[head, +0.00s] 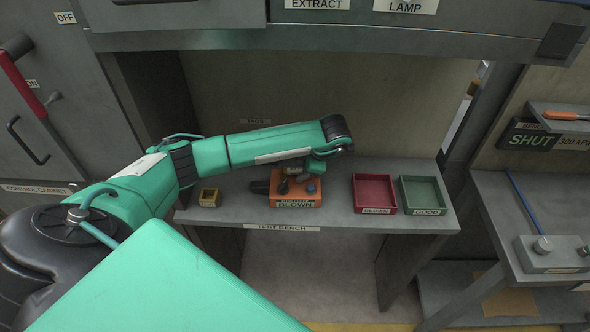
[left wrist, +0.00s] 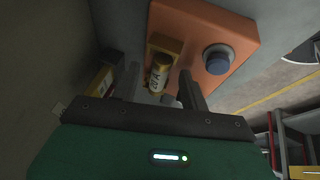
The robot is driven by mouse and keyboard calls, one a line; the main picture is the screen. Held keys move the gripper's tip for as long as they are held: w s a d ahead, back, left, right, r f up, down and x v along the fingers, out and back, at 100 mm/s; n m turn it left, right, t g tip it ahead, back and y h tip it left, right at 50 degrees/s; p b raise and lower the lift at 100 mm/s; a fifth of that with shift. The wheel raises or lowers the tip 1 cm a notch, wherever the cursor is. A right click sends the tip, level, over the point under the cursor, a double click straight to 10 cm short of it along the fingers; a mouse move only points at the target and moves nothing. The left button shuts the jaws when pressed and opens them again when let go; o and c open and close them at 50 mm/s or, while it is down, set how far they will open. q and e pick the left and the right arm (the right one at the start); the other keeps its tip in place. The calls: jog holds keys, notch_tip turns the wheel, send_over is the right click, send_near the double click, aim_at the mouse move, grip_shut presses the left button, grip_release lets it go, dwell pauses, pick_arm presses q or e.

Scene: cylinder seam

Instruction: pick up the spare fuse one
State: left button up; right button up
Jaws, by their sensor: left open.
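My right gripper is not in view.
The tester has a blue button (left wrist: 217,60) and a BLOWN sign. A red tray (head: 374,210) and a green tray (head: 424,210) stand to its right on the grey test bench (head: 335,218). A cabinet closes off the left side; a shelf overhangs the back.

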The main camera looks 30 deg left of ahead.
pick_arm(q)
jog(key=c, duration=1)
jog(key=shift+r, duration=0.1)
